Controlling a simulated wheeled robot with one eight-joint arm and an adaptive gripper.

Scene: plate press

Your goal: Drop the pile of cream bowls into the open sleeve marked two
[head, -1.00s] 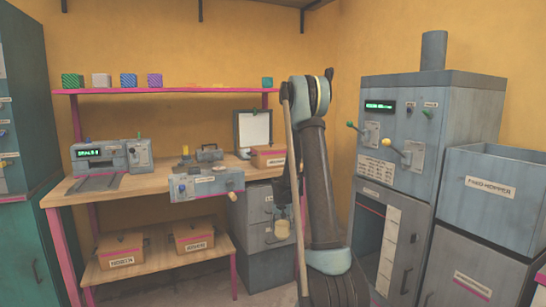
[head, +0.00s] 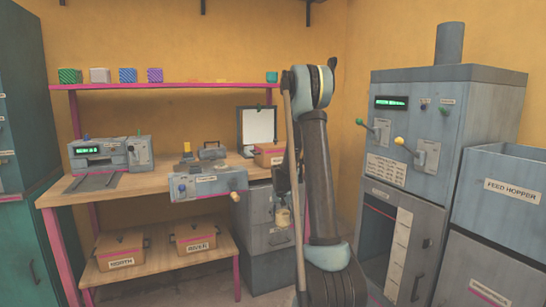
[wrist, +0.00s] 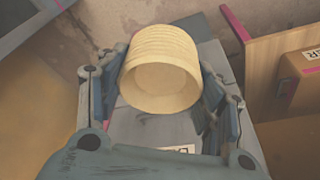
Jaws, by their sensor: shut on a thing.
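The pile of cream bowls (wrist: 160,62) sits between the fingers of my gripper (wrist: 162,85) in the wrist view. Its ridged side shows the nested rims, and the open mouth of one bowl faces the camera. I cannot make out a sleeve marked two in either view.
A grey press cabinet (head: 428,125) with levers and a dark opening (head: 376,245) stands right, beside the feed hopper (head: 505,190). A wooden bench (head: 130,188) with machines is at left, boxes (head: 120,252) on its lower shelf. Grey drawers (head: 262,225) stand behind my arm.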

